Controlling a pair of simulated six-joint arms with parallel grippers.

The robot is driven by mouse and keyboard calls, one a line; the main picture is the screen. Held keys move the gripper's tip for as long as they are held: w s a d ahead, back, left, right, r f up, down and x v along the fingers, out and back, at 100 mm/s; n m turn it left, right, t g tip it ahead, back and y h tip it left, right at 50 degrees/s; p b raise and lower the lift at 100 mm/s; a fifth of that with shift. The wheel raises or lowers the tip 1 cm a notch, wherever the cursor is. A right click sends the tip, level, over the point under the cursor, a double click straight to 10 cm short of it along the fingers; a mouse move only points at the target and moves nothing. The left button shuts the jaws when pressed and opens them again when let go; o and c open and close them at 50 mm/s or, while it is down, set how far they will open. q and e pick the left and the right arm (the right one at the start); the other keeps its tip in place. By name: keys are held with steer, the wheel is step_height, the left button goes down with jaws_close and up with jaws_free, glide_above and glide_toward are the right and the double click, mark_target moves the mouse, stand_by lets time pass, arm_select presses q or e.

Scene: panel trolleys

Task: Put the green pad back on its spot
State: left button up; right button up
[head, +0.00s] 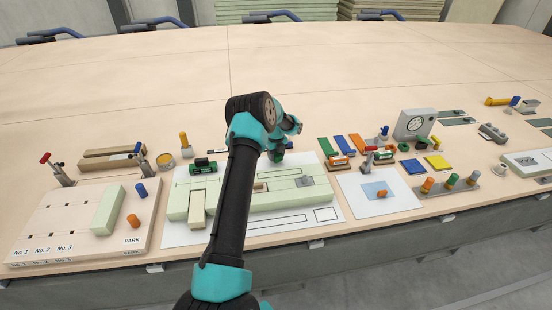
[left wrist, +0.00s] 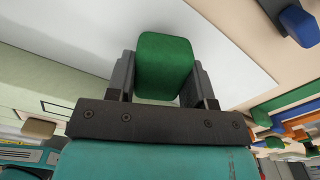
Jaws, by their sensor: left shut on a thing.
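My left gripper (left wrist: 155,85) is shut on a green pad (left wrist: 163,62), a block with rounded corners that sits between its two dark fingers. In the head view my left gripper (head: 277,154) is over the back edge of a white sheet (head: 330,205), beyond the pale green panel parts. My own arm hides much of this area, and the pad cannot be made out clearly there. The sheet has drawn outlines, including a square near its front right corner. I cannot tell which place is the pad's spot. My right gripper is not in view.
A pale green panel (head: 290,200) lies on the sheet. To the right are a second white sheet with a blue square (head: 375,189), a dial box (head: 416,124) and several coloured strips and pegs. A board with pegs (head: 85,225) is at left. The back of the table is clear.

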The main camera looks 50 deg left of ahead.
mark_target(276, 154)
arm_select(q)
steer(key=shift+f, duration=0.9)
steer(key=shift+f, duration=0.1)
steer(key=o, duration=1.2)
step_height(276, 154, up, 12)
steer(key=shift+r, duration=0.1)
